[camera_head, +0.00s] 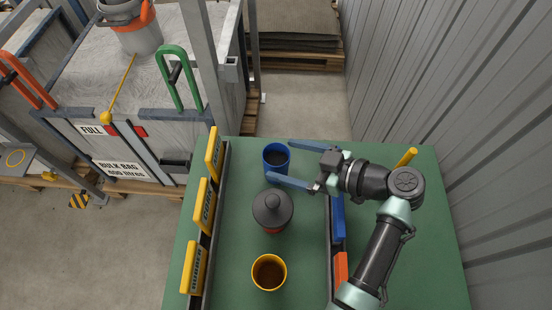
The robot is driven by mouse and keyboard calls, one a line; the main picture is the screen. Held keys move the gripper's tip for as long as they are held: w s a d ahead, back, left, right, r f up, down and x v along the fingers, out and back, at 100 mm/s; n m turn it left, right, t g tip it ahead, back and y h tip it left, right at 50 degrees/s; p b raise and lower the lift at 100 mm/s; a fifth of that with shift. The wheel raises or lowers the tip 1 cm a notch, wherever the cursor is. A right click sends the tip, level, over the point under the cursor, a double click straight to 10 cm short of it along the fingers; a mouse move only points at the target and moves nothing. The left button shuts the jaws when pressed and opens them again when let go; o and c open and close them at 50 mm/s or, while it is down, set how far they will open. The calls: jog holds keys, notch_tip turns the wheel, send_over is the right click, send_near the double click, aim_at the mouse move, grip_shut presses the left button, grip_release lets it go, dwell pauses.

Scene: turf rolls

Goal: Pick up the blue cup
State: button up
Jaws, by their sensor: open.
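The blue cup (276,168) stands upright on the green table (235,245), near its far edge, with something dark inside. My gripper (280,162) reaches in from the right with its two blue fingers spread apart. One finger is on the far right side of the cup, and the other is at its near side. The near finger overlaps the cup's lower edge in the picture; I cannot tell whether it touches. The jaws are open and hold nothing.
A dark lidded container (272,207) stands just in front of the cup. A yellow cup (269,272) is nearer. Yellow labelled blocks (203,207) line a rail on the left. Blue (338,218) and orange (341,271) blocks line the right rail. A corrugated wall (440,90) rises right.

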jog(key=shift+x, duration=0.75)
jog(key=c, duration=1.4)
notch_tip(320, 180, up, 10)
jog(key=shift+r, duration=0.1)
